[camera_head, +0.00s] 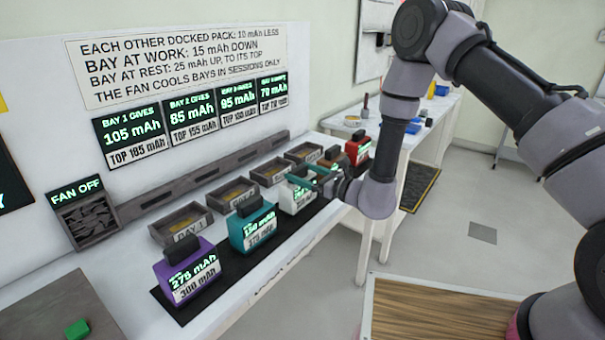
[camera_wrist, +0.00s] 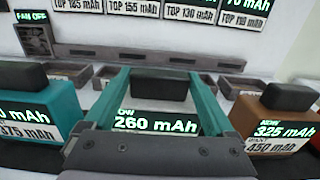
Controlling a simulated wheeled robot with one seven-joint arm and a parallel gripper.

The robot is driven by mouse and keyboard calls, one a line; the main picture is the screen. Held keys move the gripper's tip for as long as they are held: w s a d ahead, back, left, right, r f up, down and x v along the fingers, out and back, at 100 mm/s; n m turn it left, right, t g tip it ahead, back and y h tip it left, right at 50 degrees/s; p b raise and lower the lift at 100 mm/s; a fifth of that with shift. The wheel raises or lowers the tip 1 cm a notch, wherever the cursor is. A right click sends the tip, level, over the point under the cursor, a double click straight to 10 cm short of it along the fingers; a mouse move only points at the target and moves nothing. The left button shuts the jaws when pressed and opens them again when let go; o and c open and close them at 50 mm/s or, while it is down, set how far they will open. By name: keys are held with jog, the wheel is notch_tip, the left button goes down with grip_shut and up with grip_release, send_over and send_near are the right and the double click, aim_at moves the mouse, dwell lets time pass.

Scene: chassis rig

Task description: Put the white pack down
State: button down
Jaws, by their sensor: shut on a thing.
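The white pack (camera_head: 297,200) sits in the row of packs on the black mat, between the teal pack (camera_head: 252,228) and a brown pack. My gripper (camera_head: 306,176) is over it with its teal fingers shut on its black top block. In the wrist view the white pack (camera_wrist: 157,124) shows 260 mAh between the fingers of my gripper (camera_wrist: 162,80). Its lower part is hidden by my gripper there. I cannot tell whether its base touches the mat or hangs just above it.
A purple pack (camera_head: 188,272) stands at the near end of the black mat (camera_head: 225,285). A red pack (camera_head: 358,147) stands at the far end, and the brown pack (camera_wrist: 276,119) is close on the right. Several bays, including bay 1 (camera_head: 181,224), line the back and look empty. The fan panel reads off.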

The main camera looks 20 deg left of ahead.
grip_release()
jog(key=shift+f, duration=0.1)
